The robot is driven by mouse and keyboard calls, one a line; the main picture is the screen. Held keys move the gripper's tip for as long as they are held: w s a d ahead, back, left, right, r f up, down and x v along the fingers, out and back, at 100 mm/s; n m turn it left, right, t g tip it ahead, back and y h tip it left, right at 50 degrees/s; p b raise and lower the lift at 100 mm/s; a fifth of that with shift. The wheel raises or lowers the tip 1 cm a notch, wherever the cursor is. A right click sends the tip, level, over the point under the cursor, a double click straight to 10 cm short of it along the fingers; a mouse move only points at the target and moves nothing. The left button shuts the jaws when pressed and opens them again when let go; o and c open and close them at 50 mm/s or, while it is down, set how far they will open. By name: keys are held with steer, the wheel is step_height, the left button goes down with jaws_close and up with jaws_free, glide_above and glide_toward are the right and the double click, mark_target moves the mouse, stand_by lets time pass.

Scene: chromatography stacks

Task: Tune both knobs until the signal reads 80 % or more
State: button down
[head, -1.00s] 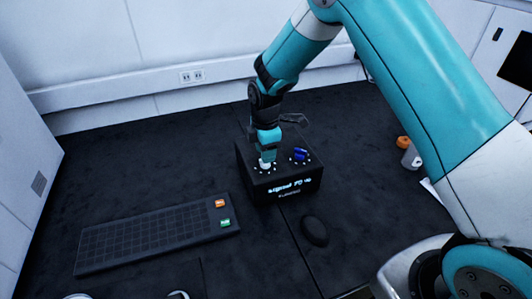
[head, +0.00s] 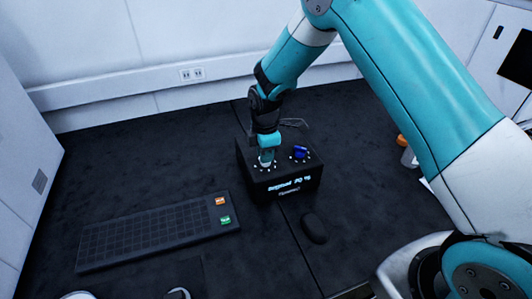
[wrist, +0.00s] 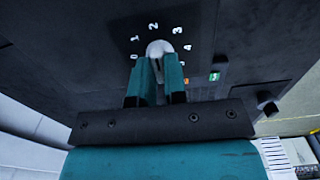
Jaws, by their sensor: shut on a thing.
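A black box (head: 257,181) stands on the dark bench with two knobs on its top and a lit display (head: 290,185) on its front. The display shows a signal reading, but its digits are too blurred to read surely. The blue knob (head: 300,152) is at the right of the box top, free of my gripper. My gripper (head: 266,160) points down on the left knob and is shut on it. In the wrist view my two teal fingers (wrist: 157,75) are closed around this white knob (wrist: 159,48), with numbers printed in an arc around it. The fingers hide part of the knob.
A black keyboard (head: 150,235) with an orange and a green key lies in front left of the box. A black mouse (head: 314,228) lies in front of it. An orange and white object (head: 408,157) stands at the right, partly behind my arm.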

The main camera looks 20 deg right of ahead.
steer(key=m, duration=0.4)
steer(key=shift+m, duration=0.4)
steer(key=shift+m+b, duration=0.4)
steer(key=shift+m, duration=1.4)
steer(key=c, duration=1.2)
jaws_free()
steer(key=shift+o, duration=0.2)
steer(key=shift+r, duration=0.1)
